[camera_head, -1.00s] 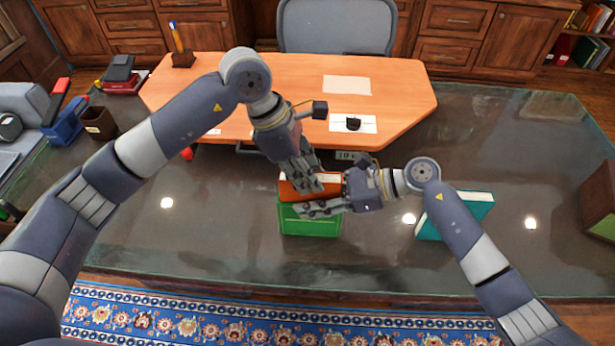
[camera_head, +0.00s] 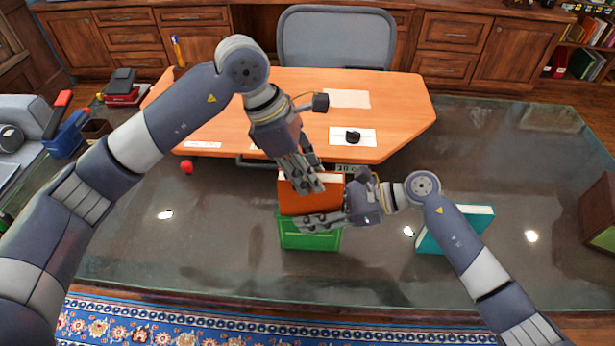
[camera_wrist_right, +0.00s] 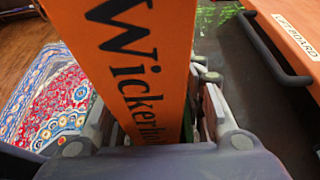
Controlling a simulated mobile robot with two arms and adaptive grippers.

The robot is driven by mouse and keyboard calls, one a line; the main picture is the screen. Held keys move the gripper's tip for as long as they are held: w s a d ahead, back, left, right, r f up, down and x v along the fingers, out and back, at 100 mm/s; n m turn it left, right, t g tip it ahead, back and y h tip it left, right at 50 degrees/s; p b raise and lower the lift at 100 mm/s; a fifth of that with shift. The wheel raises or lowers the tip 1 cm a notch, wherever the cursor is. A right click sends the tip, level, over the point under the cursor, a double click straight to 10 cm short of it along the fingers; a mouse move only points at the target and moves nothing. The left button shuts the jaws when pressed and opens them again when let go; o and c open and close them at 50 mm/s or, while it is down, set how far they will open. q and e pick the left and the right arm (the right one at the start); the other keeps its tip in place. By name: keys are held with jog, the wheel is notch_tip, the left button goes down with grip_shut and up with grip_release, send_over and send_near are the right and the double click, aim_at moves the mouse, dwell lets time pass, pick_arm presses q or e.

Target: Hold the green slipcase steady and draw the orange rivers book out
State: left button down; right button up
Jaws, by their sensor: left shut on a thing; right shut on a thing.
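The green slipcase (camera_head: 310,241) stands on the dark glass tabletop in the head view. The orange book (camera_head: 325,201) sticks up well out of its top, its pale page edges showing. My left gripper (camera_head: 308,187) is shut on the upper part of the orange book from above. My right gripper (camera_head: 306,221) reaches in from the right and is shut on the slipcase around its upper part; its fingers hide part of the rim. In the right wrist view the orange spine with black letters "Wickerh…" (camera_wrist_right: 130,60) rises between the fingers of my right gripper (camera_wrist_right: 150,110). The book's lower end is hidden.
A teal book (camera_head: 472,222) lies behind my right forearm. An orange-topped desk section (camera_head: 270,105) with papers is beyond the slipcase. A small red object (camera_head: 187,167) sits at left. A brown box (camera_head: 598,215) stands at the right edge. The glass in front is clear.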

pick_arm(q)
jog(key=shift+r, duration=0.5)
jog(key=shift+r, duration=0.1)
jog(key=shift+r, duration=1.75)
jog(key=shift+r, duration=1.85)
pick_arm(e)
jog(key=o, duration=1.2)
